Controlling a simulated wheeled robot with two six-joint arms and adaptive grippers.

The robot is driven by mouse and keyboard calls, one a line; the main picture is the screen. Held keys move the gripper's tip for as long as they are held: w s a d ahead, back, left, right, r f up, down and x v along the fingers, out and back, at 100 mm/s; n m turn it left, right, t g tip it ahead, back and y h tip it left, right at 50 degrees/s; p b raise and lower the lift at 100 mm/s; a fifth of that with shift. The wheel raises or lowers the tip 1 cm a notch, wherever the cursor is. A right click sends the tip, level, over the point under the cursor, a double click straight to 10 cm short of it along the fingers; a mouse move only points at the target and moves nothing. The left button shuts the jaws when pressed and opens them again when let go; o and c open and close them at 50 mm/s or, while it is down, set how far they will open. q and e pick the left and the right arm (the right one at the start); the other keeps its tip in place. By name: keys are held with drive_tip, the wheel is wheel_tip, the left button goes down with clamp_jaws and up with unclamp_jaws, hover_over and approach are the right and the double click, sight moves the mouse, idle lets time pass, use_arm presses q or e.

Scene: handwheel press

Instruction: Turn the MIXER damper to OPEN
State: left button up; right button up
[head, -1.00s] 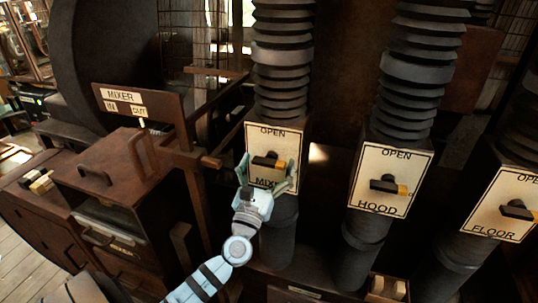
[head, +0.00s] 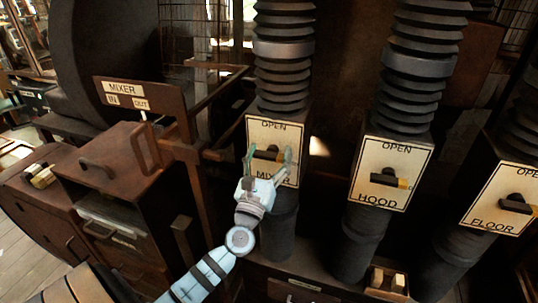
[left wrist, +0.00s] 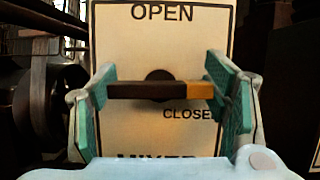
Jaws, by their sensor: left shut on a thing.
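The MIXER damper plate (head: 291,134) is a cream panel at the foot of a ribbed duct, with OPEN at its top. In the left wrist view the plate (left wrist: 160,45) also shows CLOSED at the right. Its dark handle (left wrist: 150,91) lies level, its yellow end (left wrist: 200,90) pointing right at CLOSED. My left gripper (head: 268,158) is at the handle. In the left wrist view its green-padded fingers stand one at each end of the handle, shut on it lengthwise. The lower plate lettering is partly hidden by the gripper. My right gripper is not in view.
The HOOD plate (head: 405,158) and FLOOR plate (head: 490,210) stand to the right, their handles level with yellow ends right. A MIXER IN/OUT sign (head: 125,90) on a wooden post and a brown cabinet (head: 110,160) stand left. A small box (head: 385,280) of blocks is below HOOD.

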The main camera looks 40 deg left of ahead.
use_arm(q)
drive_tip(key=shift+n, duration=0.4)
drive_tip(key=n+y, duration=0.1)
drive_tip(key=n, duration=0.1)
drive_tip(key=n+g+y, duration=0.1)
drive_tip(key=n, duration=0.2)
drive_tip(key=shift+a+y, duration=0.1)
drive_tip(key=shift+y, duration=0.3)
drive_tip(key=n+g, duration=0.1)
drive_tip(key=n, duration=0.1)
drive_tip(key=n+g+y, duration=0.1)
drive_tip(key=n, duration=0.2)
drive_tip(key=shift+y, duration=0.3)
drive_tip(key=n+g, duration=0.1)
drive_tip(key=n, duration=0.2)
drive_tip(key=shift+a+n+g+y, duration=0.1)
drive_tip(key=shift+n+g+y, duration=0.2)
drive_tip(key=shift+g, duration=0.1)
drive_tip(key=n+g+p, duration=0.1)
drive_tip(key=n, duration=0.2)
drive_tip(key=shift+s+p, duration=0.1)
drive_tip(key=shift+p, duration=0.2)
drive_tip(key=n, duration=0.1)
drive_tip(key=n+g+p, duration=0.1)
drive_tip(key=n, duration=0.2)
drive_tip(key=shift+f+g, duration=0.25)
drive_tip(key=shift+g, duration=0.15)
drive_tip(key=shift+n, duration=0.4)
drive_tip(key=o, duration=1.2)
drive_tip(key=shift+c, duration=0.2)
